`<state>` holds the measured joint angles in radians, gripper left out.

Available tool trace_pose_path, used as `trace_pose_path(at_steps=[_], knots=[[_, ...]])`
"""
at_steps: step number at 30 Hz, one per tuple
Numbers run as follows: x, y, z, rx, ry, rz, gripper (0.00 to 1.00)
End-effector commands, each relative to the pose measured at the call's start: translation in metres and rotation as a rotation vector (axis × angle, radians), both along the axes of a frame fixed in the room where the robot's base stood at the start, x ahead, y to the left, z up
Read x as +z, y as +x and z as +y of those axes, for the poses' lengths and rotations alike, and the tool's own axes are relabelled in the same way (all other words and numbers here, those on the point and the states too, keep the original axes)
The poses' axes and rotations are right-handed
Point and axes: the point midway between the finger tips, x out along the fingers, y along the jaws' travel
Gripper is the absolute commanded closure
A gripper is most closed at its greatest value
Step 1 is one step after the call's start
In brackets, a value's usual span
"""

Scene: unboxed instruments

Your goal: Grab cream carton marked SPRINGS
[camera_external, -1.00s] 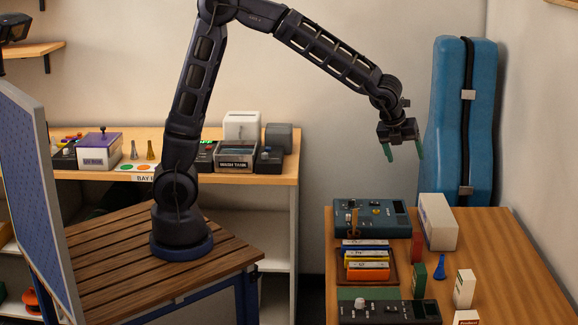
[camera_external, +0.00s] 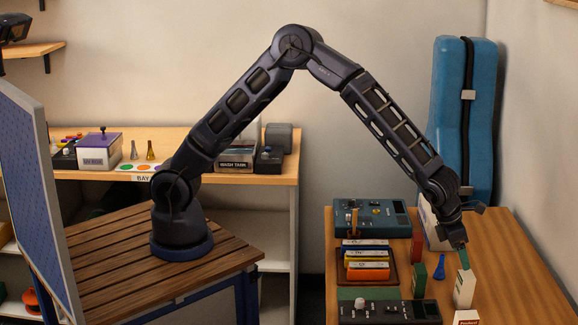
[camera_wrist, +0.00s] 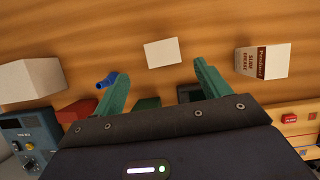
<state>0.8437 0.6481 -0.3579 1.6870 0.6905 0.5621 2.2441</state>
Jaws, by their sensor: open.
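A cream carton (camera_external: 464,289) stands upright on the right-hand table. Its plain pale top (camera_wrist: 162,53) shows in the wrist view, ahead of the gap between my fingers. No SPRINGS marking is readable on it in either current view. My gripper (camera_external: 463,257) is just above this carton, pointing down. In the wrist view my gripper (camera_wrist: 161,80) has its two green fingers spread apart, with nothing held between them. A second pale carton (camera_wrist: 263,62) with a brown label and small print stands to the right; it is cut off at the bottom of the external view (camera_external: 466,317).
A blue small object (camera_external: 439,263), a green box (camera_external: 418,281) and a red box (camera_external: 417,250) stand close by on the left. A large white box (camera_wrist: 30,80) is farther left in the wrist view. A dark control panel (camera_external: 388,312) lies near the front. Bare table lies right of the carton.

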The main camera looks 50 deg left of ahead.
Motion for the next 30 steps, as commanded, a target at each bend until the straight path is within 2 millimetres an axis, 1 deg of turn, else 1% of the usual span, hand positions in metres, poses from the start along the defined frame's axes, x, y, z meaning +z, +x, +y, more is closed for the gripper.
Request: trace_pose_path(at_steps=[6, 9, 17, 25, 27, 30], knots=[[-0.029, 0.009, -0.008, 0.002, 0.002, 0.0, 0.25], [-0.04, 0.012, -0.011, 0.001, 0.002, 0.001, 0.25], [-0.055, 0.016, -0.016, 0.004, 0.001, 0.0, 0.25], [-0.087, 0.025, -0.028, 0.004, 0.002, 0.001, 0.25], [-0.091, 0.026, -0.03, 0.003, 0.001, 0.001, 0.25], [-0.092, 0.026, -0.03, 0.003, 0.0, 0.0, 0.25]])
